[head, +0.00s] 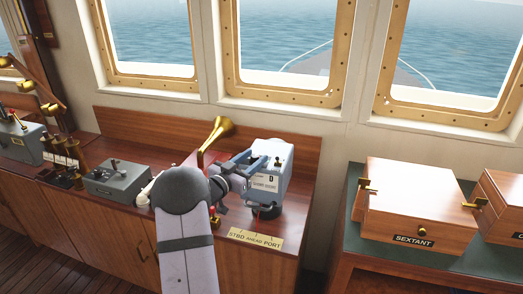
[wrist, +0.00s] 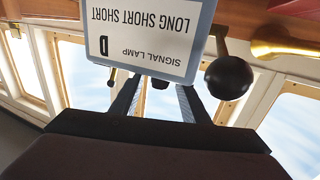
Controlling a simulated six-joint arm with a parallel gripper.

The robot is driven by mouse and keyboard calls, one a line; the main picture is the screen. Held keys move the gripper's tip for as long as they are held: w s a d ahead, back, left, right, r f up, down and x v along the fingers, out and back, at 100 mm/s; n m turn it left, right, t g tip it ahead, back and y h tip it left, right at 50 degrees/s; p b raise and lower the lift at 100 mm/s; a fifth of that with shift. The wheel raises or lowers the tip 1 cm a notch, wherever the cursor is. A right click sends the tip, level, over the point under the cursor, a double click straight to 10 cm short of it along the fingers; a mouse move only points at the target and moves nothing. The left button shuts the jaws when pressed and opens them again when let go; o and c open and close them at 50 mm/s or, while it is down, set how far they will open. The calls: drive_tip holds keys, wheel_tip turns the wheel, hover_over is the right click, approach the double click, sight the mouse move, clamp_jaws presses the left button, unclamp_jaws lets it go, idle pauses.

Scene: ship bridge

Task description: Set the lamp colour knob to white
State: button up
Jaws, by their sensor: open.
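The signal lamp is a pale blue-grey box (head: 273,154) on the wooden console, right of my arm in the head view. A white card (head: 265,183) on its front reads D; in the wrist view the card (wrist: 140,38) is upside down and reads SIGNAL LAMP, LONG SHORT SHORT. My gripper (head: 262,162) is open at the lamp's left side. In the wrist view its two fingers (wrist: 158,92) stand apart behind the card, with a small dark part between them. A black ball knob (wrist: 228,78) is right of the fingers. The colour setting cannot be read.
A brass horn (head: 217,135) rises just left of the lamp. A STBD AHEAD PORT plate (head: 256,239) lies at the console's front. A grey box with a lever (head: 117,178) stands left. A gap separates the console from the SEXTANT box (head: 415,205).

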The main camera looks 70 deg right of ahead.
sight(257, 155)
drive_tip(key=shift+p+x, duration=0.75)
drive_tip(key=shift+x, duration=1.8)
clamp_jaws()
